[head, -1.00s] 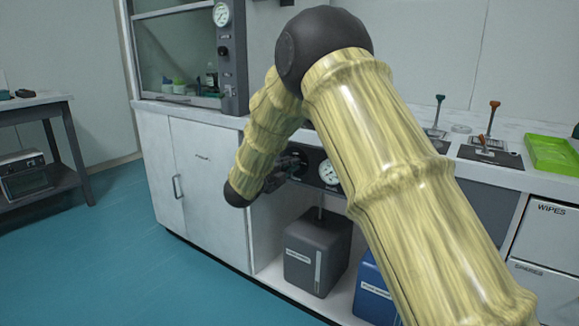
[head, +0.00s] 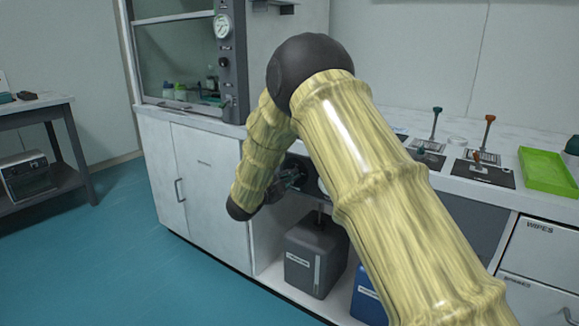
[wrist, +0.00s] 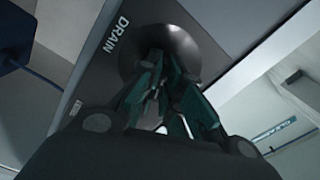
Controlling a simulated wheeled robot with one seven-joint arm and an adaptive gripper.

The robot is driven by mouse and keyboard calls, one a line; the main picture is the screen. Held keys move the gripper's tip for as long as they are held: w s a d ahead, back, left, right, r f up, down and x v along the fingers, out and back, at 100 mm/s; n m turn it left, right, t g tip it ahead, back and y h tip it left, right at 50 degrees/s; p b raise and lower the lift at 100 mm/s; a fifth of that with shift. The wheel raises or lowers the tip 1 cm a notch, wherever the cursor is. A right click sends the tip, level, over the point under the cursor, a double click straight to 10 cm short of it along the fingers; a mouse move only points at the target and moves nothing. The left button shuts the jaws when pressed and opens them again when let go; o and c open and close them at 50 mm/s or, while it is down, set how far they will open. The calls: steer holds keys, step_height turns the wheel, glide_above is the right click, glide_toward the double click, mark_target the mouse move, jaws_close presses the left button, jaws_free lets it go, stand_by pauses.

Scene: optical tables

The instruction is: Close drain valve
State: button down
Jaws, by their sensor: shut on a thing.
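The drain valve (wrist: 165,38) shows in the wrist view as a dark round piece on a grey panel, beside the printed word DRAIN. My gripper (wrist: 166,72) has its teal-edged fingers closed at the valve's middle, on its handle. The fingers hide most of the handle, so its angle cannot be told. In the head view my gripper (head: 290,178) is at the panel under the counter, partly hidden by my arm.
Under the panel stand a grey container (head: 316,255) and a blue container (head: 367,295), close below my arm. A white cabinet (head: 212,195) is at the left. Levers and a green tray (head: 547,170) sit on the counter. The floor at left is clear.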

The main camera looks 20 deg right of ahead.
steer(key=shift+n+p, duration=6.5)
steer(key=shift+p, duration=0.45)
steer(key=shift+n, duration=0.3)
steer(key=c, duration=1.6)
jaws_free()
steer(key=v, duration=1.2)
